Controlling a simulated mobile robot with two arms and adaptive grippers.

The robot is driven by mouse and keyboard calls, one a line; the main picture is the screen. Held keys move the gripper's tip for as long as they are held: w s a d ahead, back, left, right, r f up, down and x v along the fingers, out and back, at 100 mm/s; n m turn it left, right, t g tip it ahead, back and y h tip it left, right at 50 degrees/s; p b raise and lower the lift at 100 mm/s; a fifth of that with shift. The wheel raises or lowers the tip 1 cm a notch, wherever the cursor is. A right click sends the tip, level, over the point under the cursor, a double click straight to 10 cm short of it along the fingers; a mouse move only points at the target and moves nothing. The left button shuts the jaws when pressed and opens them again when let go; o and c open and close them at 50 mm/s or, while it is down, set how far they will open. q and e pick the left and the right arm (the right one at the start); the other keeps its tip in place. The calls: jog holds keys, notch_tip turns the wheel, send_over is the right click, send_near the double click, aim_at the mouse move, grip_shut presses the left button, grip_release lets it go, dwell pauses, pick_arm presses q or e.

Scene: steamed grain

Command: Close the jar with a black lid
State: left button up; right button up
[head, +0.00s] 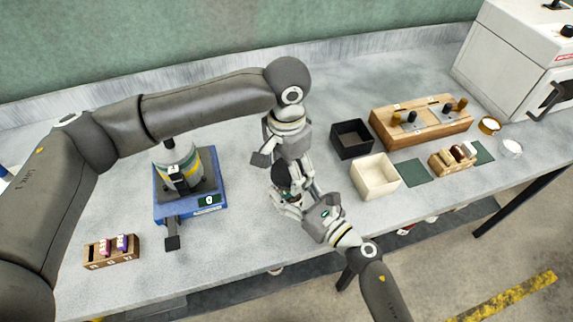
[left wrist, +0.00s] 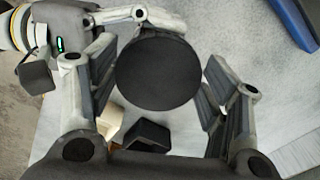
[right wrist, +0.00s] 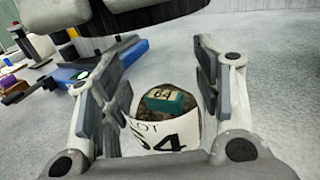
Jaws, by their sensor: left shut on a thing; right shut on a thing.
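The black lid (left wrist: 158,70) is a round black disc between the fingers of my left gripper (head: 283,176), which is shut on it. The lid also shows as a dark patch in the head view (head: 281,175) and along the top of the right wrist view (right wrist: 145,14). The jar (right wrist: 158,135) has a white label with "LOT" and a number. Its mouth is uncovered, and a green numbered block lies on dark contents inside. My right gripper (head: 293,202) is shut on the jar from the near side. The lid is above the jar, apart from it. In the head view the grippers largely hide the jar.
A blue scale (head: 190,210) with a device stands to the left, a wooden vial rack (head: 112,252) at the front left. A black box (head: 351,139), cream box (head: 375,177) and wooden racks (head: 420,122) stand to the right. The table around the grippers is clear.

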dwell(0.3)
pick_arm(q)
jog(key=shift+f, duration=0.85)
jog(key=shift+f, duration=0.65)
jog(key=shift+f, duration=0.2)
jog(key=shift+c, duration=0.8)
jog(key=shift+r, duration=0.1)
jog(key=shift+r, duration=0.35)
jog(key=shift+a+f, duration=0.1)
jog(key=shift+f, duration=0.8)
jog(key=shift+c, duration=0.2)
dwell(0.8)
